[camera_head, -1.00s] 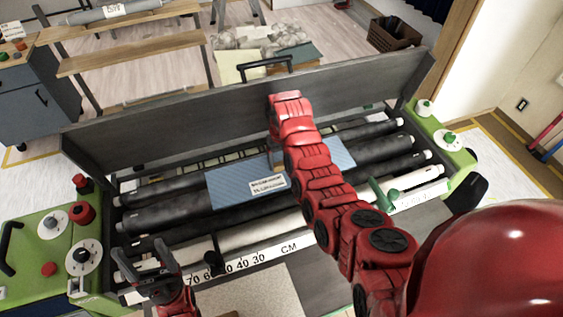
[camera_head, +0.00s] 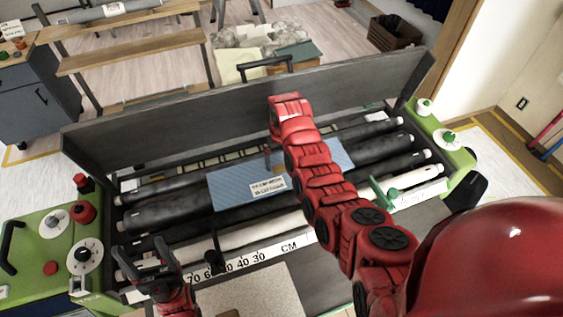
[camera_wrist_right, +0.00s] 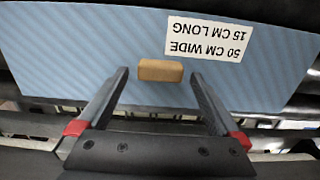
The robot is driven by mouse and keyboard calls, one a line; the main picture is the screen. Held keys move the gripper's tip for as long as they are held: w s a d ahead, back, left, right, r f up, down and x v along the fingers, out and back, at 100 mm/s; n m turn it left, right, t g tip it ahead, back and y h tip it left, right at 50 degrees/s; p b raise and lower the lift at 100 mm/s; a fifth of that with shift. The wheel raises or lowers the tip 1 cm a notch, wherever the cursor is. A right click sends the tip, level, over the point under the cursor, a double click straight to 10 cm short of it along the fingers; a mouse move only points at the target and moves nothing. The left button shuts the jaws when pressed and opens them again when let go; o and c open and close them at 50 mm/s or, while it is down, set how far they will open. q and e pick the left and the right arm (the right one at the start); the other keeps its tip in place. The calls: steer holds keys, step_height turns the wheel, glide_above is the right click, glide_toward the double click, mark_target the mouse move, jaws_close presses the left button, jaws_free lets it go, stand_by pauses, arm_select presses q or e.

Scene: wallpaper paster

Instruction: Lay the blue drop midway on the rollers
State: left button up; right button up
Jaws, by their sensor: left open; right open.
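The blue drop (camera_head: 232,187) is a flat striped sheet lying across the dark rollers (camera_head: 160,215), near the middle of their length. A white label on it reads 50 CM WIDE, 15 CM LONG. In the right wrist view the drop (camera_wrist_right: 75,60) carries a small tan block (camera_wrist_right: 161,70). My right gripper (camera_wrist_right: 160,76) is open, its fingertips on either side of the block with gaps to both. In the head view my right arm hides part of the drop. My left gripper (camera_head: 150,258) is open and empty over the front left of the machine.
A centimetre scale (camera_head: 240,262) with a dark slider (camera_head: 215,262) runs along the front, and a green marker (camera_head: 384,193) stands at its right. Green end housings (camera_head: 50,240) flank the rollers. A grey panel (camera_head: 170,130) rises behind them.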

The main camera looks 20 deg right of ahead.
mark_target(282, 165)
step_height(282, 165, up, 2)
steer(key=shift+w+r+b, duration=0.1)
steer(key=shift+r+b, duration=0.1)
steer(key=shift+b, duration=0.35)
step_height(282, 165, up, 9)
steer(key=p, duration=0.4)
